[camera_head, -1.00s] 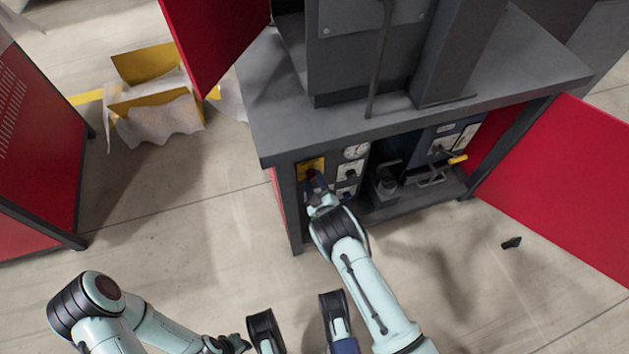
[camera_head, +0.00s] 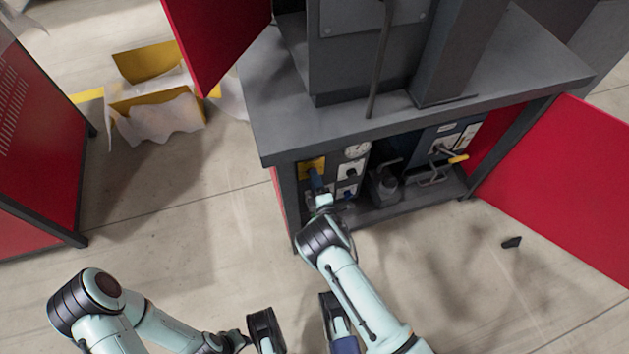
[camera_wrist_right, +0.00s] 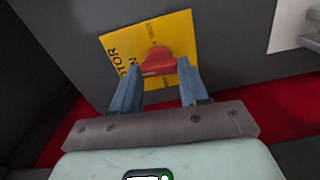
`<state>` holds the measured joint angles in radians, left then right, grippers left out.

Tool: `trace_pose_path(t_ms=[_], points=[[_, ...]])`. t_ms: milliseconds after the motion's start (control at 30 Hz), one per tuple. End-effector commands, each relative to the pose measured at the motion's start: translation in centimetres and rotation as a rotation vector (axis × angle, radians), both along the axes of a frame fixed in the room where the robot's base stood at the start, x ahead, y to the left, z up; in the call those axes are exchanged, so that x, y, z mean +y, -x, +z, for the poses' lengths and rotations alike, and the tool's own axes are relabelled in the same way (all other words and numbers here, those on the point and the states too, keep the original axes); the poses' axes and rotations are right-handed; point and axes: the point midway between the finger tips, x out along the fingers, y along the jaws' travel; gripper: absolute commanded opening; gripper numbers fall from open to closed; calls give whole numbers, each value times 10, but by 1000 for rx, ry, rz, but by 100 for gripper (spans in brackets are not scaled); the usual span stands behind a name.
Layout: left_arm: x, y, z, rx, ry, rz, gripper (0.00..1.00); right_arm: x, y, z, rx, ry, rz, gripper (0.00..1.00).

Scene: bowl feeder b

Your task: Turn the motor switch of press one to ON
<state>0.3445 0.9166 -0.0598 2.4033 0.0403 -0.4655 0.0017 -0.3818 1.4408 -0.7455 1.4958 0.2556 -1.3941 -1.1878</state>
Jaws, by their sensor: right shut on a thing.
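The motor switch is a red knob (camera_wrist_right: 158,62) on a yellow plate (camera_wrist_right: 150,48) with dark lettering, part of it reading "MOTOR". In the head view the yellow plate (camera_head: 309,167) is at the upper left of the panel under the press table; the knob is hidden there by my fingers. My right gripper (camera_wrist_right: 160,84) is shut on the red knob, with one blue finger on each side of it. In the head view my right gripper (camera_head: 316,180) reaches the plate from below.
The grey press table (camera_head: 430,115) overhangs the panel. Gauges and smaller switches (camera_head: 348,170) sit right of the yellow plate. An open red door (camera_head: 565,185) stands at the right. A yellow box (camera_head: 155,105) lies on the floor at left. The floor in front is mostly clear.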

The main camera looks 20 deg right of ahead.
Motion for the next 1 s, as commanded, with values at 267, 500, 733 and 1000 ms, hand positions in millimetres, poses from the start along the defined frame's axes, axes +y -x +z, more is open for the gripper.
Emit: trace_pose_path(t_ms=[267, 500, 733, 1000], points=[[0, 1, -1, 5, 0, 0, 43, -1, 1, -2, 1, 74, -3, 14], [0, 2, -1, 5, 0, 0, 43, -1, 1, -2, 0, 85, -4, 14], [0, 1, -1, 5, 0, 0, 43, -2, 1, -2, 0, 84, -4, 14], [0, 1, -1, 5, 0, 0, 43, -1, 1, -1, -1, 83, -2, 70]])
